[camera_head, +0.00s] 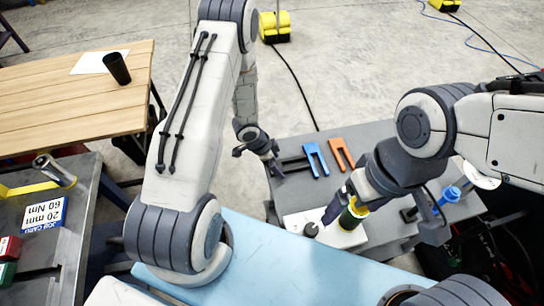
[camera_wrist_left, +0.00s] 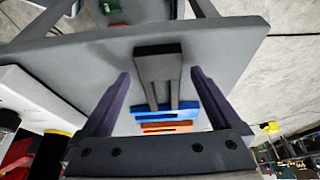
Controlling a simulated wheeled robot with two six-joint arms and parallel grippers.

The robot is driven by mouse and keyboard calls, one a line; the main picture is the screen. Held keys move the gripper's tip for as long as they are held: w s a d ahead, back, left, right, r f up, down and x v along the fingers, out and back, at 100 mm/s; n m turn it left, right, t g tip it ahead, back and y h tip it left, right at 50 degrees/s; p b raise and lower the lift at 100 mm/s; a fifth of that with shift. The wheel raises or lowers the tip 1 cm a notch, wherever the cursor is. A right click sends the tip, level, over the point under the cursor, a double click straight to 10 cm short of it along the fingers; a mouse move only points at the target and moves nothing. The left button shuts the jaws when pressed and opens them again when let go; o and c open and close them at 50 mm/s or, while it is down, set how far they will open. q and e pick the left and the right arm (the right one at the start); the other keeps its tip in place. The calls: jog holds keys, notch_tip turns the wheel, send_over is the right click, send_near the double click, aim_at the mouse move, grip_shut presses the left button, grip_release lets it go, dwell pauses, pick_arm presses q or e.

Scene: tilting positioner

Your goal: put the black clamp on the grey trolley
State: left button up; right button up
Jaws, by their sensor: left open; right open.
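The black clamp (camera_head: 293,162) is a dark two-pronged fork at the left edge of the grey trolley (camera_head: 375,135), beside the blue clamp. In the left wrist view the black clamp (camera_wrist_left: 158,65) appears to rest on the trolley top (camera_wrist_left: 225,50), its thick end towards the trolley edge. My left gripper (camera_head: 262,158) is open above that edge. Its two fingers (camera_wrist_left: 160,82) stand on either side of the clamp, with visible gaps. My right gripper (camera_head: 345,202) is over the trolley's near part, open, by a yellow-banded black cylinder (camera_head: 352,214); whether they touch is unclear.
A blue clamp (camera_head: 316,159) and an orange clamp (camera_head: 341,153) lie beside the black one. A white plate (camera_head: 345,238) and a blue-topped part (camera_head: 449,195) are also on the trolley. A light-blue surface (camera_head: 290,262) is in front. A wooden table (camera_head: 60,105) stands left.

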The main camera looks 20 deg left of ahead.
pick_arm(q)
jog(key=p+v, duration=0.1)
jog(key=v, duration=1)
jog(key=shift+r+p, duration=0.3)
jog(key=shift+r, duration=0.05)
jog(key=shift+f, duration=0.1)
jog(key=b+x, duration=0.1)
jog(key=x, duration=1)
jog(key=shift+f, duration=0.25)
jog(key=shift+w+f, duration=0.1)
jog(key=shift+r+b, duration=0.4)
jog(key=shift+r, duration=1.4)
